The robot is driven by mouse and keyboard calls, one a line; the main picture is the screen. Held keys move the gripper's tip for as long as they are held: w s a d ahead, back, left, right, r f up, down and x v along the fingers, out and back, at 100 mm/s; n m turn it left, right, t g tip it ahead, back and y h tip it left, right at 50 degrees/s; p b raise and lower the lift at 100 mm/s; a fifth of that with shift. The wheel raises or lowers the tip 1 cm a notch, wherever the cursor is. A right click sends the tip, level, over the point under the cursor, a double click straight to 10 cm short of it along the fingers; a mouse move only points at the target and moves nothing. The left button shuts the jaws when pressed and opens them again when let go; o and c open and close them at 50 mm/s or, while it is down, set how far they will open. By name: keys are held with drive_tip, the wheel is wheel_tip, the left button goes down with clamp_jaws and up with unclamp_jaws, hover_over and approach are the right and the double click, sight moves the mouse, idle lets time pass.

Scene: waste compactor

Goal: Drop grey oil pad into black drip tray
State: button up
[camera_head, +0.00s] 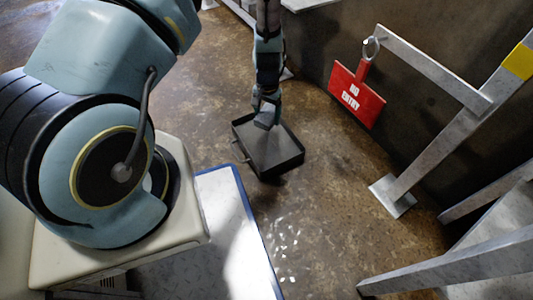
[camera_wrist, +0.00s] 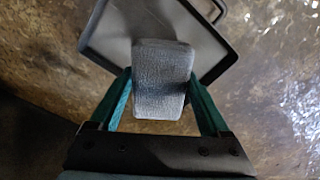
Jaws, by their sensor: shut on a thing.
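The grey oil pad (camera_wrist: 160,80) is between the two green fingers of my gripper (camera_wrist: 160,95) in the wrist view. The gripper is shut on it. The black drip tray (camera_wrist: 97,32) shows behind the pad in the wrist view, and the pad covers part of it. In the head view the drip tray (camera_head: 285,163) lies on the floor, with a raised rim and a handle at its left side. My gripper (camera_head: 266,115) is over the tray's far left part, pointing down. The gap between pad and tray is hard to judge.
A red "NO ENTRY" sign (camera_head: 356,95) hangs from a grey metal rail (camera_head: 435,67) to the right of the tray. A white platform with a blue edge (camera_head: 240,230) is in front of the tray. The brown floor (camera_head: 340,200) right of the tray is clear.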

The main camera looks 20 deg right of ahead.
drive_tip(key=f, duration=0.2)
drive_tip(key=d+b, duration=0.1)
drive_tip(key=shift+s+d+f, duration=0.1)
drive_tip(key=shift+s+f, duration=0.3)
drive_tip(key=b, duration=0.5)
hover_over(271, 141)
wheel_tip(271, 141, down, 6)
drive_tip(key=shift+r, duration=0.1)
drive_tip(key=o, duration=1.2)
drive_tip(key=shift+c, duration=0.2)
drive_tip(key=shift+r, duration=0.1)
wheel_tip(271, 141, up, 10)
drive_tip(key=p, duration=0.4)
drive_tip(key=shift+r, duration=0.4)
